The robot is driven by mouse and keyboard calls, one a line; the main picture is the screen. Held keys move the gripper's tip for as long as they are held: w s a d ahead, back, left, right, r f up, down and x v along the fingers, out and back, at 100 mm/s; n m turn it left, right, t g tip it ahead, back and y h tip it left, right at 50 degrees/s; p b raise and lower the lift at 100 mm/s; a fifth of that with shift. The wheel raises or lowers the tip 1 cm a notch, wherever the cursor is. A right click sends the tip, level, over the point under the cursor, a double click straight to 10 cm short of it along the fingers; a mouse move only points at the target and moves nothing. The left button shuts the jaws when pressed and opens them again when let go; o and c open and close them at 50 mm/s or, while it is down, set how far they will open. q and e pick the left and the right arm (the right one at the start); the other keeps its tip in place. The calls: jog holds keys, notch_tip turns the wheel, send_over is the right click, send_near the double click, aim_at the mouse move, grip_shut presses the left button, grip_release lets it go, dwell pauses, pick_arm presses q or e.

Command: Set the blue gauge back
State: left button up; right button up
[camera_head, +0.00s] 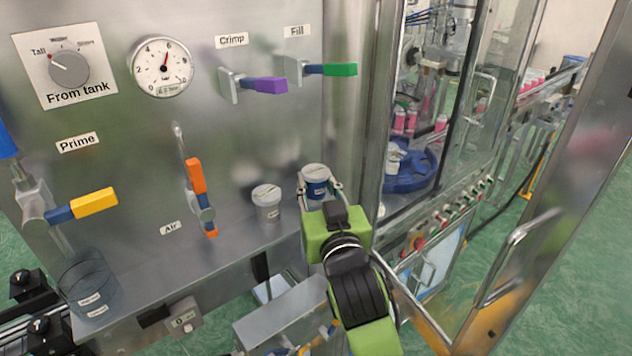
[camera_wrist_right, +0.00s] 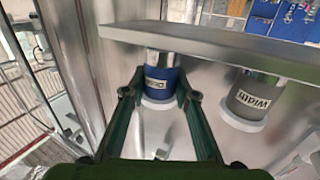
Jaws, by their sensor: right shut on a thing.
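The blue gauge (camera_head: 316,187), a short cylinder with a pale top and a white label, is at the right end of the steel shelf (camera_head: 222,256). My right gripper (camera_head: 320,189) reaches from the front with its fingers on both sides of it, shut on it. In the right wrist view the blue gauge (camera_wrist_right: 160,80) sits between the dark green fingers (camera_wrist_right: 158,92). I cannot tell whether its base touches the shelf. A similar grey gauge (camera_head: 267,205) stands on the shelf to its left; its "Width" label shows in the wrist view (camera_wrist_right: 254,97). My left gripper is not in view.
The panel behind carries a dial (camera_head: 161,68), a purple Crimp handle (camera_head: 270,86), a green Fill handle (camera_head: 340,70), an orange Air handle (camera_head: 195,176) and a yellow Prime handle (camera_head: 94,203). A clear container (camera_head: 88,285) is at left. A framed door (camera_head: 545,190) stands at right.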

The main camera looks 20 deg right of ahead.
jog(key=shift+f, duration=0.45)
jog(key=o, duration=1.3)
jog(key=shift+f, duration=0.1)
jog(key=shift+s, duration=0.1)
jog(key=s, duration=0.7)
jog(key=shift+s+a, duration=0.15)
jog(key=shift+a, duration=0.2)
